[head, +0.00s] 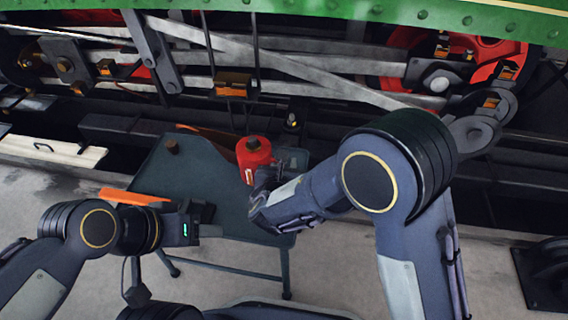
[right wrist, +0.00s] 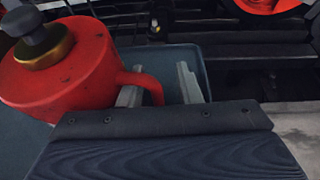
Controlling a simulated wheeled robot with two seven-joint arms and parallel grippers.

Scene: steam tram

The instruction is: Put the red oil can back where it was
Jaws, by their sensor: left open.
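The red oil can (head: 254,158) stands upright at the back right of the dark work table in the head view. It has a dark cap on a brass collar. In the right wrist view the can (right wrist: 70,75) fills the left side, with its handle (right wrist: 150,82) reaching towards the fingers. My right gripper (right wrist: 160,88) is open at the handle; the handle's outer part shows between the fingers, nearer the left one. I cannot tell whether they touch. My left gripper (head: 208,218) is open and empty over the table's front left edge.
The dark table (head: 190,190) has a small brown knob-like thing (head: 172,147) and an orange strip (head: 210,138) at its back. Another orange piece (head: 134,197) is at its left. The tram's rods and red wheels (head: 480,60) are close behind. A pale plank (head: 50,150) lies left.

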